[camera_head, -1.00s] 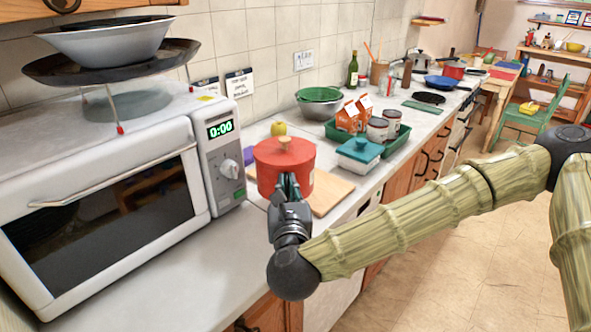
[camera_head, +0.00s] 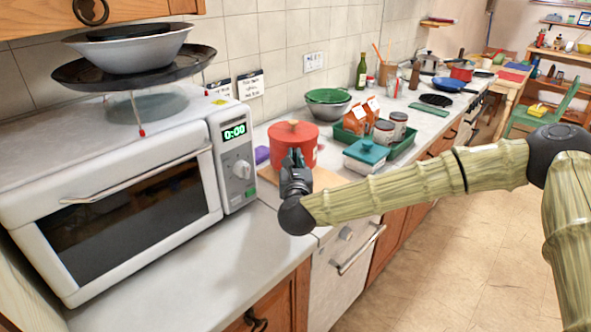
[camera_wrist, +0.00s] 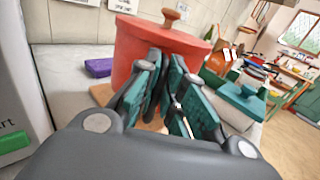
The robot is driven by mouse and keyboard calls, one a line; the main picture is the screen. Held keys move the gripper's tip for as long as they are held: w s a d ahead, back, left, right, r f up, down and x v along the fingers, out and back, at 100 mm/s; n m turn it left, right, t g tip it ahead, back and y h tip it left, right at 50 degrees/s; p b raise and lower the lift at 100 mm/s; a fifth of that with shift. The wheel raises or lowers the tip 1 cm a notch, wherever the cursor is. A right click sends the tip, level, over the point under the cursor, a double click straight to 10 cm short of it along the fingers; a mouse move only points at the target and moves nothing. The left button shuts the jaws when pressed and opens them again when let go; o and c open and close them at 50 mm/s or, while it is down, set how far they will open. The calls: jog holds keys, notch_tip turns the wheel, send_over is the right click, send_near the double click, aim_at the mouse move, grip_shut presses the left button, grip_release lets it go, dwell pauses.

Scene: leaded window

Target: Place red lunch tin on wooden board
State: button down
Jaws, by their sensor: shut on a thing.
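The red lunch tin (camera_head: 292,147) is a round red pot-like tin with a knob on its lid, upright at the counter's back. It also fills the middle of the wrist view (camera_wrist: 150,48). The wooden board (camera_head: 325,178) lies under or just behind it; its edge shows left of the tin in the wrist view (camera_wrist: 101,94). I cannot tell whether the tin's base touches the board. My gripper (camera_head: 295,163) is at the tin's near side, shut on it; its green-padded fingers (camera_wrist: 168,85) hide the grip point.
A white microwave (camera_head: 120,190) stands close on the left. A purple item (camera_head: 262,154) lies beside the tin. Right of it are a teal-lidded box (camera_head: 366,152) and a green tray (camera_head: 402,148) with jars and cartons. The front counter (camera_head: 245,250) is clear.

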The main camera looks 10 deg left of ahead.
jog(key=shift+f+p, duration=0.55)
jog(key=shift+f, duration=1.1)
jog(key=c, duration=1.5)
grip_release()
jog(key=shift+s, duration=0.1)
jog(key=s+b, duration=0.1)
jog(key=s, duration=0.3)
jog(key=s+d+b, duration=0.1)
jog(key=s, duration=0.3)
jog(key=s+d+b, duration=0.1)
jog(key=s, duration=0.3)
